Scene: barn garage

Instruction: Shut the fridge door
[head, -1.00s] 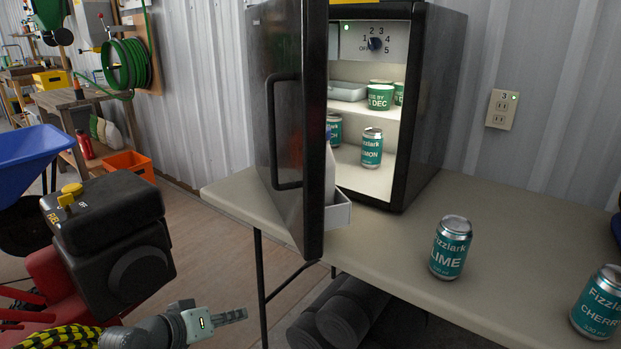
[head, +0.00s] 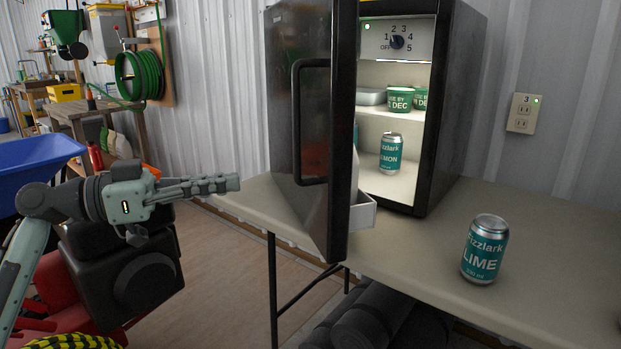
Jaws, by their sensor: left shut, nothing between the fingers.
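The small black fridge (head: 461,110) stands on the table with its door (head: 344,120) swung wide open toward me. The door's outer face with a black bar handle (head: 297,125) faces left. A white door bin (head: 364,212) sticks out at the door's lower inner side. My left gripper (head: 238,183) is shut and empty, pointing right, left of the door and apart from it, at about the height of the handle's lower end. My right gripper is not in view.
A Lime can (head: 484,250) stands on the table (head: 560,265) in front of the fridge, to the right of the door. Inside the fridge are a Lemon can (head: 390,154) and small tubs (head: 399,99). A dark machine (head: 130,275) and blue wheelbarrow (head: 35,165) stand at left.

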